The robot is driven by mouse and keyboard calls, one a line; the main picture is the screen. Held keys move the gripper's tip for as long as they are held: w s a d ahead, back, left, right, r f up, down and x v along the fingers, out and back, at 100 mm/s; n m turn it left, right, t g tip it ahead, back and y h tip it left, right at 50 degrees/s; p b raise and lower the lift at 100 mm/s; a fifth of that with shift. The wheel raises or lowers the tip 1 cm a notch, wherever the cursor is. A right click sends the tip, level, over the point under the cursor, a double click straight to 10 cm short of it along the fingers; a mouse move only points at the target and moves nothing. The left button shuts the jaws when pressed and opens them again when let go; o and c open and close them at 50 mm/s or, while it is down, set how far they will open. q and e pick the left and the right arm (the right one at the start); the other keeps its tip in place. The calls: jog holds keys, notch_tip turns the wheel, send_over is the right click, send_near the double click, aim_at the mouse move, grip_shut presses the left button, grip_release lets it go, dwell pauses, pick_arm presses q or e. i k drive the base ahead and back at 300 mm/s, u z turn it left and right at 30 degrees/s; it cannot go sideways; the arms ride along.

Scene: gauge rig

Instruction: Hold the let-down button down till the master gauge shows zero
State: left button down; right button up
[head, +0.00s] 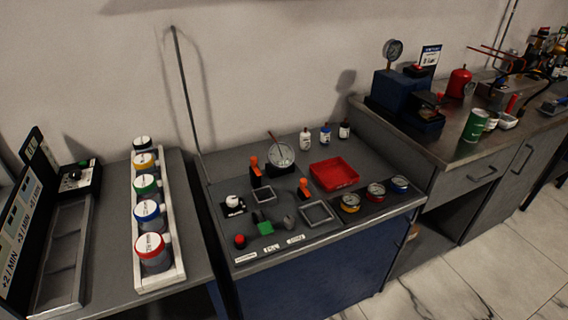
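A large round white-faced gauge (281,155) stands at the back of the middle bench; its reading is too small to make out. A red round button (239,241) sits at the bench's front left. A white knob on a black base (233,204) is behind it. A green block (265,228) and a small grey knob (289,222) are to the right of the red button. Small white labels (271,248) lie along the front edge, too small to read, so I cannot tell which control is the let-down button. Neither of my grippers is in view.
Two orange-topped handles (254,167), a red tray (334,174) and three small gauges (376,191) share the bench. Small bottles (325,135) stand behind. A rack of coloured-lid jars (149,246) is on the left. A blue unit with another gauge (392,50) is on the right bench.

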aim_at(239, 239)
jog(key=u, duration=0.6)
jog(key=k, duration=1.35)
jog(key=u, duration=0.15)
jog(key=i, duration=0.5)
jog(key=z, duration=1.05)
jog(key=i, duration=1)
jog(key=u, duration=0.1)
